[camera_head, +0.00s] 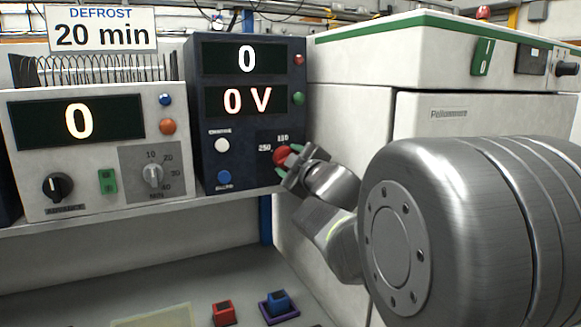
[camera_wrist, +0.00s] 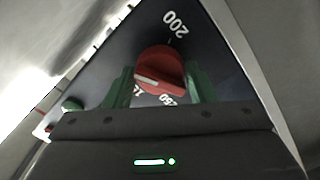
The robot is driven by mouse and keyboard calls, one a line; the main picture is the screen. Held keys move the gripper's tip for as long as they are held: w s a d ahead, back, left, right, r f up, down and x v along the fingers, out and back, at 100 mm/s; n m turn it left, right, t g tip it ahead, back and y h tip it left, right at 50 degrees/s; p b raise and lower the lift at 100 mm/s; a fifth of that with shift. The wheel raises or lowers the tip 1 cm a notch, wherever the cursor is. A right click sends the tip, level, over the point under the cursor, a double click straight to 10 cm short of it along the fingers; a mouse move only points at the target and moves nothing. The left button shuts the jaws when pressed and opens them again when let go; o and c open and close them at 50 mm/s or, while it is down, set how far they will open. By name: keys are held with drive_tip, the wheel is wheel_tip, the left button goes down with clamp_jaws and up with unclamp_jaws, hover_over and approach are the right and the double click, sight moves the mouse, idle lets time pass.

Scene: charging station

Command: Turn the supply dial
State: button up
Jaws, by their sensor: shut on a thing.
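The supply dial is a red knob (camera_head: 283,155) low on the right of the dark blue panel (camera_head: 240,175). The numbers 250 and 150 show around it in the head view. In the wrist view the red dial (camera_wrist: 160,72) has a pale pointer line, and the number 200 stands above it. My gripper (camera_head: 285,162) has its green fingers on both sides of the dial and is shut on it. In the wrist view the fingers (camera_wrist: 158,88) flank the dial, and part of its scale is hidden behind them. The panel's displays read 0 and 0 V.
A white unit (camera_head: 90,180) to the left shows 0 and has a black knob (camera_head: 57,187) and a grey timer dial (camera_head: 152,174). A sign (camera_head: 102,30) reads DEFROST 20 min. A white cabinet (camera_head: 350,110) stands right. Red (camera_head: 223,313) and blue (camera_head: 278,303) blocks lie below.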

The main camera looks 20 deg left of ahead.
drive_tip(key=shift+n, duration=0.3)
drive_tip(key=o, duration=1)
drive_tip(key=shift+p+v, duration=1.15)
drive_tip(key=shift+v, duration=5.75)
